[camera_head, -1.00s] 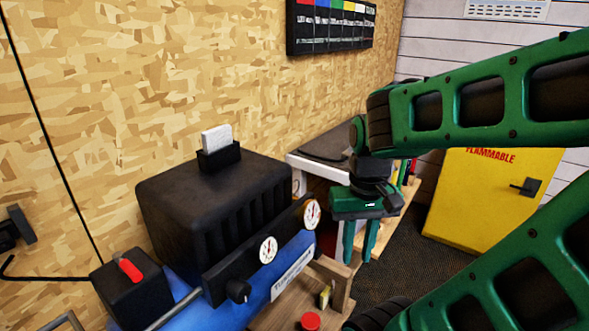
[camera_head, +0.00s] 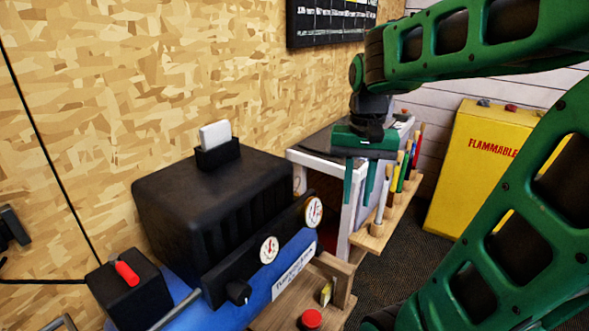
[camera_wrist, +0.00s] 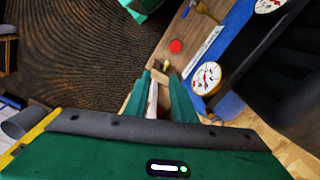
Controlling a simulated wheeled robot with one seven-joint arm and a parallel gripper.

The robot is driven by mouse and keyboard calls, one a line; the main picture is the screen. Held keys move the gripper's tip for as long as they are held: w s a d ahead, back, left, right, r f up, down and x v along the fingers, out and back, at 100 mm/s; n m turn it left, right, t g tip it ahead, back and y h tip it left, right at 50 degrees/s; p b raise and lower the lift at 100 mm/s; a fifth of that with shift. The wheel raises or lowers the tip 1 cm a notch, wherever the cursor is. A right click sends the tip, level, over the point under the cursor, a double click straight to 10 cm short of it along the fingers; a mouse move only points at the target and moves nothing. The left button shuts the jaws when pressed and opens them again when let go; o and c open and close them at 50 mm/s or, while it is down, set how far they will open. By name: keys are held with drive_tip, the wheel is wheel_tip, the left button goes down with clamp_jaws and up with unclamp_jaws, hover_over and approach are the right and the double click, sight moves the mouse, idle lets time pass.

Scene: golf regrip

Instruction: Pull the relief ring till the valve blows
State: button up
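The compressor has a blue tank (camera_head: 292,256), a black ribbed housing (camera_head: 215,200) and two white gauges on a black bar. A small brass-coloured fitting (camera_head: 326,293) stands by a wooden block at its front. It shows as a yellow spot in the wrist view (camera_wrist: 166,65), beyond the fingertips. I cannot make out a ring on it. My gripper (camera_head: 356,202) is above and behind the fitting in the head view, pointing down. Its green fingers are apart and empty, with a gap also visible in the wrist view (camera_wrist: 160,82).
A red button (camera_head: 312,319) sits on the wooden shelf beside the fitting. A white-framed bench (camera_head: 342,215) and a wooden rack (camera_head: 380,232) of coloured sticks stand behind my gripper. A yellow cabinet (camera_head: 470,190) is at right. Dark floor lies between.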

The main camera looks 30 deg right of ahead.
drive_tip(key=w+a+r+m, duration=0.15)
drive_tip(key=w+r, duration=0.25)
drive_tip(key=w, duration=0.6)
drive_tip(key=w+a+r+m, duration=0.1)
drive_tip(key=w+r+m, duration=0.25)
drive_tip(key=w, duration=0.75)
wheel_tip(320, 180, down, 11)
drive_tip(key=shift+s+r, duration=0.1)
drive_tip(key=shift+r, duration=0.05)
clamp_jaws()
